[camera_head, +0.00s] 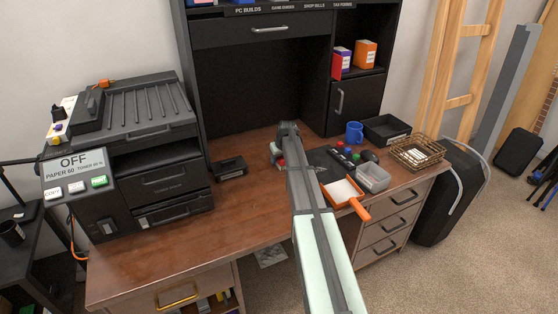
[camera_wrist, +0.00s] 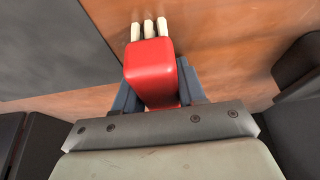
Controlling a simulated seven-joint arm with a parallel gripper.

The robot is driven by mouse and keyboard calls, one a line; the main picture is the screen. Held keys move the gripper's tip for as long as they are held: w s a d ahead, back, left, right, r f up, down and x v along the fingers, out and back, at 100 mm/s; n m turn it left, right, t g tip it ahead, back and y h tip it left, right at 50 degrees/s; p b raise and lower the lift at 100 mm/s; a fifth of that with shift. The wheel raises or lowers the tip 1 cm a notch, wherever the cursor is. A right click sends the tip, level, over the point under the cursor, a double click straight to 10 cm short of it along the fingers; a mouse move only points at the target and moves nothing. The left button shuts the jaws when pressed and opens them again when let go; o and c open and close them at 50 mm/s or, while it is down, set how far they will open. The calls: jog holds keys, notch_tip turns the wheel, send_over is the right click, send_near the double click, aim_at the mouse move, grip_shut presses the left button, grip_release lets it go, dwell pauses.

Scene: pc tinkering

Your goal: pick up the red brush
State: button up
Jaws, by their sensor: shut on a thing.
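The red brush (camera_wrist: 150,62) is in the middle of the wrist view, a red block with three cream tufts at its far end. My gripper (camera_wrist: 155,85) has one blue-grey finger on each side of it and is shut on it. In the head view my gripper (camera_head: 279,151) is low over the middle of the brown desk, at the left of the dark mat. Only a small bit of red shows beside it there; my arm hides the rest. I cannot tell whether the brush touches the desk.
The dark mat (camera_head: 322,160) lies right of my gripper. A small black box (camera_head: 228,167) stands left. The desk's left front (camera_head: 190,238) is clear.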

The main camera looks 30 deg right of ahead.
jog(key=shift+r, duration=5.15)
jog(key=o, duration=0.6)
jog(key=c, duration=0.4)
jog(key=shift+f, duration=4.85)
jog(key=o, duration=1)
jog(key=shift+o, duration=0.2)
jog(key=shift+r, duration=0.15)
jog(key=c, duration=1.1)
